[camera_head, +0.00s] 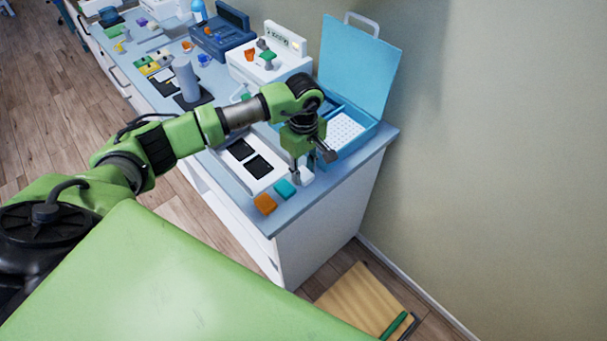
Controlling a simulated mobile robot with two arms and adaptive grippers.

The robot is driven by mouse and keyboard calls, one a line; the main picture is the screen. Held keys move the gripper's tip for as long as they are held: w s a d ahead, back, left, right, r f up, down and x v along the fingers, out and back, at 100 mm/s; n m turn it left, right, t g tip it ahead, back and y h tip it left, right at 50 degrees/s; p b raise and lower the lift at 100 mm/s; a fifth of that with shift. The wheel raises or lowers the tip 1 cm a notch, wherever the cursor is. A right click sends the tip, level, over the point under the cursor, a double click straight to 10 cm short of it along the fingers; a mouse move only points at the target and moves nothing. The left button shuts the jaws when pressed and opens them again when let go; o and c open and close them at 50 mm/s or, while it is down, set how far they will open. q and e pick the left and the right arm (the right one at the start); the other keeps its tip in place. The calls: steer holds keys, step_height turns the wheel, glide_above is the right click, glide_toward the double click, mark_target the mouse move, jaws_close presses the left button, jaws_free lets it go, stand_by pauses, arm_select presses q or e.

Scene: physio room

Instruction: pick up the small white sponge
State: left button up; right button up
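The small white sponge (306,178) is on the counter near its front corner, at the end of a row with a teal sponge (285,189) and an orange sponge (265,204). My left gripper (301,171) points down right at the white sponge, and its fingers hide part of it. I cannot tell whether the fingers touch or grip the sponge. My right gripper is not in view.
An open blue case (357,145) with a raised lid stands just behind the gripper. A white tray with black panels (278,175) lies to the left. Devices crowd the counter farther back. The counter's front edge is close to the sponges.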

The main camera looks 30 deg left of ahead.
mark_target(303, 173)
arm_select(q)
steer(key=shift+r, duration=0.15)
steer(key=shift+c, duration=0.2)
steer(key=shift+r, duration=0.3)
step_height(303, 173, up, 2)
steer(key=shift+w+r+b, duration=0.1)
steer(key=shift+b, duration=0.35)
steer(key=s+d+r+b, duration=0.1)
steer(key=s+r+b, duration=0.1)
steer(key=s+r, duration=0.3)
steer(key=s+d+r+b, duration=0.2)
steer(key=s+r, duration=0.3)
steer(key=s, duration=0.3)
steer(key=shift+s+d+b, duration=0.3)
steer(key=shift+s+b, duration=0.1)
steer(key=shift+b, duration=0.1)
